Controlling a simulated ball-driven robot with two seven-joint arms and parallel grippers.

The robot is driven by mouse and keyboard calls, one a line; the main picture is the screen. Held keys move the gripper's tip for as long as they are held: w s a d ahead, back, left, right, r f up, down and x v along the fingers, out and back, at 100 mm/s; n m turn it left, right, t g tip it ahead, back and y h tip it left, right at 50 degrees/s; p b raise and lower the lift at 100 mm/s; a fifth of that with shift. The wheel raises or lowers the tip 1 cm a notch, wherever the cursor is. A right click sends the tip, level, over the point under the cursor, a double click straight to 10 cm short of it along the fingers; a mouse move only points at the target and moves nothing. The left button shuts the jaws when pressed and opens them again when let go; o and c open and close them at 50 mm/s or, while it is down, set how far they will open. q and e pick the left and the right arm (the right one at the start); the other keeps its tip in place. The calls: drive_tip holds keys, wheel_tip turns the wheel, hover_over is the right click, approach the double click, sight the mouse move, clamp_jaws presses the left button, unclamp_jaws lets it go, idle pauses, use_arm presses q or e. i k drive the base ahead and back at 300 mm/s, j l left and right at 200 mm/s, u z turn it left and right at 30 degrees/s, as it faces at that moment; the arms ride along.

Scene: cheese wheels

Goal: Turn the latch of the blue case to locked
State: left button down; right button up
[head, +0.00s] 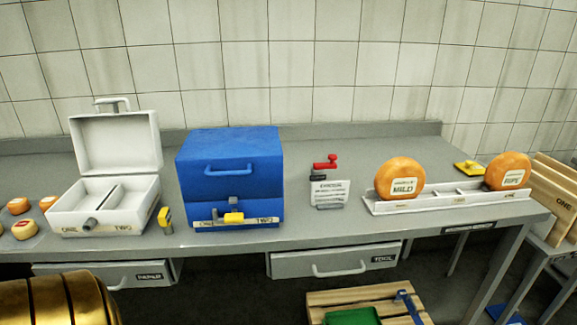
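The blue case (190,170) stands on the grey worktop, left of the middle, with its lid down. A handle (230,168) is on its upper front. A yellow latch piece (233,217) sits low on the front, just above a white strip lettered "TWO" on its right side. The latch is too small to tell whether it is at locked. Neither of my grippers is in view.
An open white case (68,202) stands to the left, with a yellow-topped piece (165,218) between the cases. A notice (328,193) with a red clamp-like part (326,163) stands to the right. Farther right, a white rack (431,199) bears two orange cheese wheels (399,175).

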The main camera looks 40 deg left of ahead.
sight(234, 218)
drive_tip(key=u, duration=1.8)
